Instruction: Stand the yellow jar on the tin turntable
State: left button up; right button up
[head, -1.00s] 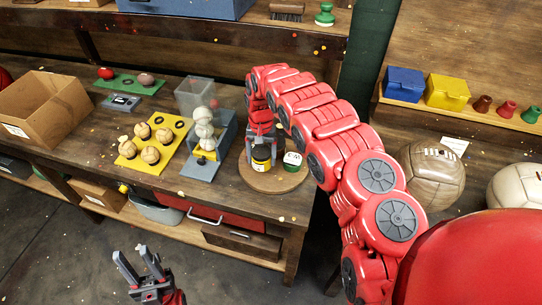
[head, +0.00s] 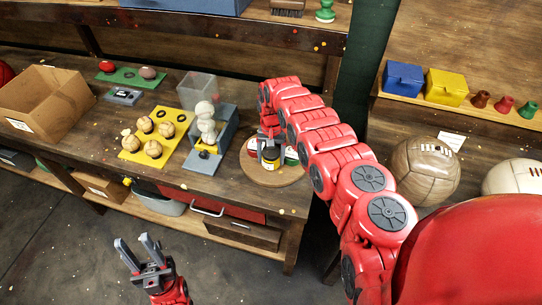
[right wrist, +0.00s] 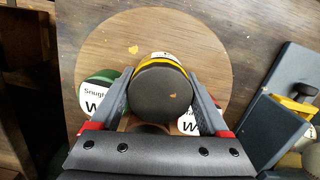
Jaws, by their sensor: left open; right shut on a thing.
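The yellow jar (head: 270,164), with a dark lid (right wrist: 162,96), is upright between the fingers of my right gripper (right wrist: 160,84), which is shut on it. The round tan turntable (head: 268,181) is directly below the jar, and its disc (right wrist: 85,45) fills much of the right wrist view. I cannot tell whether the jar's base touches it. A green-and-white jar (right wrist: 97,93) and a red-and-white jar (right wrist: 189,121) stand on the turntable on either side of the yellow one. My left gripper (head: 138,246) is open and empty, in front of the bench.
A blue-grey stand (head: 212,150) with pale balls is left of the turntable. Further left are a yellow board (head: 150,157) with several balls and a cardboard box (head: 48,112). Large leather balls (head: 425,172) are at the right. The turntable's back area is clear.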

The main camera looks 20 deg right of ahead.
jog(key=shift+f, duration=0.2)
jog(key=o, duration=1.3)
jog(key=shift+r, duration=0.1)
jog(key=shift+r, duration=0.2)
jog(key=shift+w+r, duration=0.1)
jog(key=shift+r, duration=0.05)
jog(key=r+b, duration=0.1)
jog(key=r, duration=0.2)
jog(key=r+b, duration=0.2)
jog(key=r, duration=0.1)
jog(key=w+r+b, duration=0.1)
jog(key=r, duration=0.3)
jog(key=shift+w+d+r+b, duration=0.1)
jog(key=shift+d+b, duration=0.15)
jog(key=shift+b, duration=0.1)
jog(key=shift+r, duration=0.6)
